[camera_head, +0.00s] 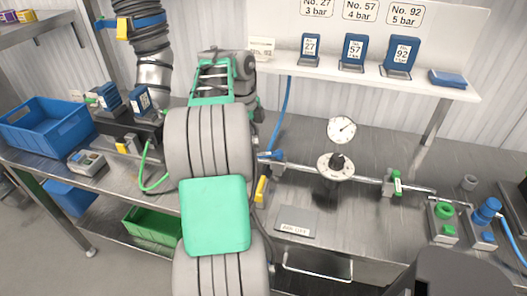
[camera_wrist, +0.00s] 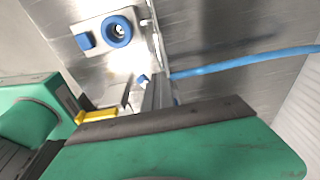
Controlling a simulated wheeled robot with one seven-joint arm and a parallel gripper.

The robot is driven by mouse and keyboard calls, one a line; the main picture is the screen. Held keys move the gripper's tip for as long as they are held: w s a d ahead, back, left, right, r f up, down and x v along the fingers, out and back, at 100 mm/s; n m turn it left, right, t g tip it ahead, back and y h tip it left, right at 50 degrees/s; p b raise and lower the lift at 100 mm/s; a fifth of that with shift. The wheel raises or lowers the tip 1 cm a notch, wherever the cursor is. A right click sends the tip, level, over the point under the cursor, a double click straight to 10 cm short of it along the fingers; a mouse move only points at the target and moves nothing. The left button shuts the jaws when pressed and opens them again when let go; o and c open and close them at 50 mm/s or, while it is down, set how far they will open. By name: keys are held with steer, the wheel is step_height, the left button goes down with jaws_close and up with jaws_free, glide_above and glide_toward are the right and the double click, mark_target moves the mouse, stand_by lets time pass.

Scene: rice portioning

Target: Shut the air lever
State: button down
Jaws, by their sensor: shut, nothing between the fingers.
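In the head view a small blue handle (camera_head: 269,155) shows on the pipe line, beside the foot of a blue hose (camera_head: 283,110). It looks like the air lever, but its exact position is hard to tell. In the wrist view the blue hose (camera_wrist: 245,61) runs in from the right, and a small blue part (camera_wrist: 144,79) shows near the fingers. My gripper (camera_wrist: 140,94) is shut and empty, close to that part. Contact cannot be made out. My arm hides the gripper in the head view.
A green-handled valve (camera_head: 396,183) is farther right. A yellow part (camera_head: 261,190) is beside my arm. A blue bin (camera_head: 45,127) stands left. A shelf (camera_head: 420,84) with blue blocks overhangs the bench.

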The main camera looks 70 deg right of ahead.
steer(key=shift+a, duration=0.1)
steer(key=shift+s+a+b, duration=0.25)
steer(key=shift+a+b, duration=0.1)
steer(key=shift+a, duration=0.15)
steer(key=shift+s+a+b, duration=0.25)
steer(key=shift+a+b, duration=0.05)
steer(key=shift+a, duration=0.2)
steer(key=shift+s+a+b, duration=0.5)
steer(key=shift+s+a, duration=0.25)
steer(key=shift+a, duration=0.05)
